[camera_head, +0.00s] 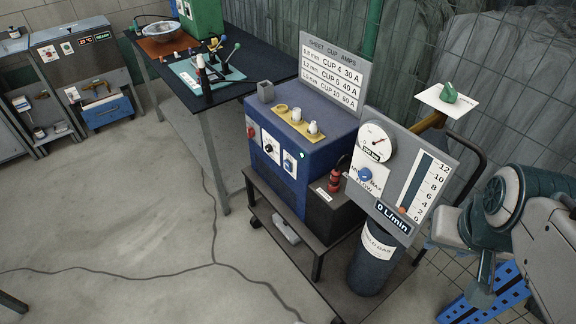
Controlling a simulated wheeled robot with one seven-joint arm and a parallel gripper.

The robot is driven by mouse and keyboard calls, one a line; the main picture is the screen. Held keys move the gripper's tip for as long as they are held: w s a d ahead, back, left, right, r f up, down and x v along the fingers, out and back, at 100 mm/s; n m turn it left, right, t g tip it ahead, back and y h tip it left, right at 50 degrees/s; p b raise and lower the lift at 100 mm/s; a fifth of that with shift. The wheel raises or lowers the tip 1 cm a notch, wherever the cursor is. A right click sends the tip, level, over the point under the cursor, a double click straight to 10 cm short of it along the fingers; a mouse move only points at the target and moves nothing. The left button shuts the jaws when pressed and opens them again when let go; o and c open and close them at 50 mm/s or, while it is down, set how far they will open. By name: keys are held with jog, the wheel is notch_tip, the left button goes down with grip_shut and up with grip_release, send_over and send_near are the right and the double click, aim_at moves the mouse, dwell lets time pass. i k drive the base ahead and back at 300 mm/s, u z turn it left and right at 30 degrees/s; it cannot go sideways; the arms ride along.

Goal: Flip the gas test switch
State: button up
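A blue welding machine (322,167) stands on a dark cart. Its front face carries a red knob on a white plate (251,130), a round dial (271,148) and a small white plate with a blue switch (290,164). The lettering is too small to read, so I cannot tell for sure which control is the gas test switch. My gripper (465,258) is at the right, well apart from the machine's front, beyond the flow gauge board. Its two finger ends appear spread apart, with nothing seen between them.
The gauge board (430,150), with a blue flow knob (365,174) and "0 L/min" display, stands between my gripper and the machine. A dark gas cylinder (371,262) is below it. Behind is a wire fence; a black workbench (262,62) is farther back.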

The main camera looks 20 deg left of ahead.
aim_at(287, 164)
jog(key=u, duration=0.55)
jog(key=k, duration=0.65)
jog(key=u, duration=0.95)
jog(key=i, duration=1.3)
jog(key=z, duration=0.8)
